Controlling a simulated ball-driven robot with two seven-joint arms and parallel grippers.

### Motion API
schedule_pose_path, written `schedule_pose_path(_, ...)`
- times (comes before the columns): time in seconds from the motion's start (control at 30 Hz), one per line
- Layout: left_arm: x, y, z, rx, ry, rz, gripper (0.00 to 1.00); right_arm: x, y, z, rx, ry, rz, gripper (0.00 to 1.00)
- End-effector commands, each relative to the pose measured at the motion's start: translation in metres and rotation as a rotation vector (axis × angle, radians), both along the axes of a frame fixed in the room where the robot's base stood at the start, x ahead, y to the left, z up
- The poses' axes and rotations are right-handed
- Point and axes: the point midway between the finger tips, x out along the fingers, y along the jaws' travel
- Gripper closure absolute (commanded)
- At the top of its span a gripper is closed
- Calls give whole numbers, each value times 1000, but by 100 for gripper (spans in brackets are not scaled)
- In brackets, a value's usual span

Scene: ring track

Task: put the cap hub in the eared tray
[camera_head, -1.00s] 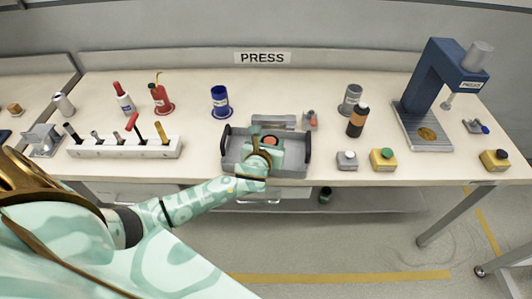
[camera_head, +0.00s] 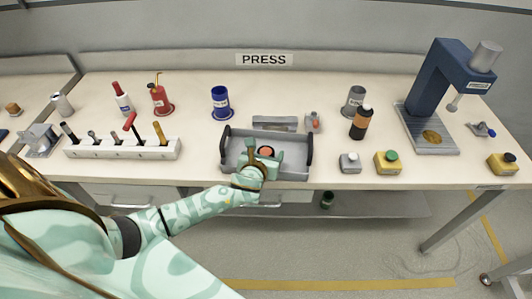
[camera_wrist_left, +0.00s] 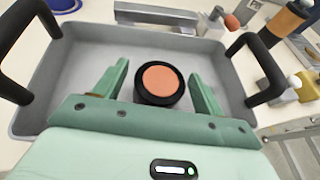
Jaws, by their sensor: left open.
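The eared tray (camera_head: 229,150) is a grey, shallow open tray with a black upright handle at each end, standing at the bench's front edge. The cap hub (camera_head: 266,151), a short black round piece with an orange top, sits inside the tray near the middle; it also shows in the left wrist view (camera_wrist_left: 158,79). My left gripper (camera_head: 265,158) reaches over the tray's front wall. Its two green fingers are open, one on each side of the hub, with gaps showing in the left wrist view (camera_wrist_left: 159,85). My right gripper is not in view.
A grey bracket-like part (camera_head: 275,123) lies just behind the tray. A dark bottle (camera_head: 360,122), a grey button box (camera_head: 350,162) and a yellow one (camera_head: 387,162) stand to the right. A white tool rack (camera_head: 123,149) is at left, a blue press (camera_head: 440,90) at right.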

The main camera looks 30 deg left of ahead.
Motion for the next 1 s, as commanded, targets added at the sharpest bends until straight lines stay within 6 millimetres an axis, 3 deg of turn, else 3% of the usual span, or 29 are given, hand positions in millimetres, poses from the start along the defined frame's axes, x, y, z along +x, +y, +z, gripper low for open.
schedule_pose_path(0.17, -12, -4, 8, -1, 0, -2, 30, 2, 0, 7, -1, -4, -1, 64)
schedule_pose_path(0.6, -94, -29, 44, 0, 0, -1, 30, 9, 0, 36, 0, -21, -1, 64)
schedule_pose_path(1.0, -106, -32, 46, -6, 1, 3, 30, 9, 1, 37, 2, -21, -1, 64)
